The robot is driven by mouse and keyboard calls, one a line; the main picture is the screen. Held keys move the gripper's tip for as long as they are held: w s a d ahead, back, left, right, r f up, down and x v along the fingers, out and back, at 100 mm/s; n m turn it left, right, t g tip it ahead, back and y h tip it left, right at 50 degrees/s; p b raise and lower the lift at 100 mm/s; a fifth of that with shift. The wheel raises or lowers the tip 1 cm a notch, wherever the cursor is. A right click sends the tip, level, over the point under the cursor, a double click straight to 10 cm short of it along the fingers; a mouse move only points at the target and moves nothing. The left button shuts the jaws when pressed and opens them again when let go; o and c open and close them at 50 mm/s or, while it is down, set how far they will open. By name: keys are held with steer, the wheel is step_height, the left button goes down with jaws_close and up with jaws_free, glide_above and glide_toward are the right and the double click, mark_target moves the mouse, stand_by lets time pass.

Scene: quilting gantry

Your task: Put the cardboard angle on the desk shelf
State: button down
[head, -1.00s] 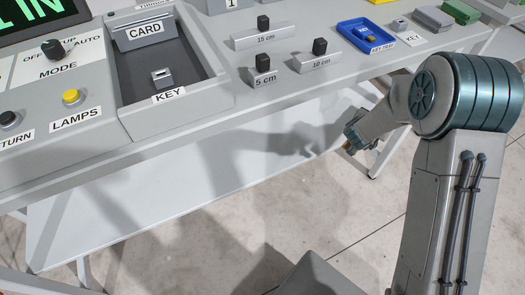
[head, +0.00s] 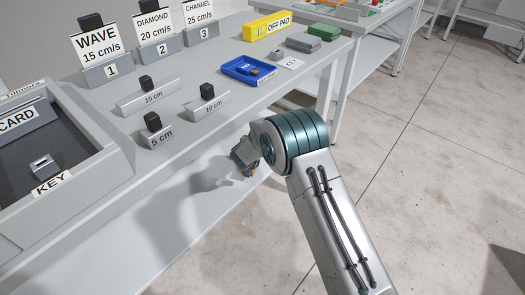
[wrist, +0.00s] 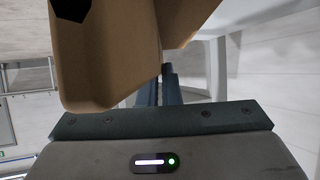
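The cardboard angle (wrist: 105,60) is a tan, folded piece that fills the upper middle of the wrist view, close to the camera. My gripper (wrist: 165,85) has its dark fingers close together at the piece and appears shut on it; the contact itself is partly hidden. In the head view my gripper (head: 246,158) is low beside the front edge of the desk, mostly hidden by my wrist, and the cardboard hardly shows. The desk shelf (head: 110,235) is the pale lower board under the desktop, left of my gripper and partly in shadow.
The desktop (head: 225,110) above holds a blue key tray (head: 249,70), labelled centimetre blocks (head: 208,105), numbered card stands (head: 107,72), a yellow off pad (head: 268,25) and a recessed key panel (head: 50,150). A desk leg (head: 328,95) stands beyond my arm. Floor on the right is clear.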

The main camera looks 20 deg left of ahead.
steer(key=shift+f+b, duration=0.8)
steer(key=shift+f, duration=1.2)
steer(key=shift+f, duration=0.1)
steer(key=c, duration=1.6)
jaws_free()
steer(key=shift+r, duration=0.2)
steer(key=p+v, duration=0.2)
steer(key=v, duration=1)
steer(key=shift+f+p, duration=0.1)
steer(key=shift+p, duration=0.3)
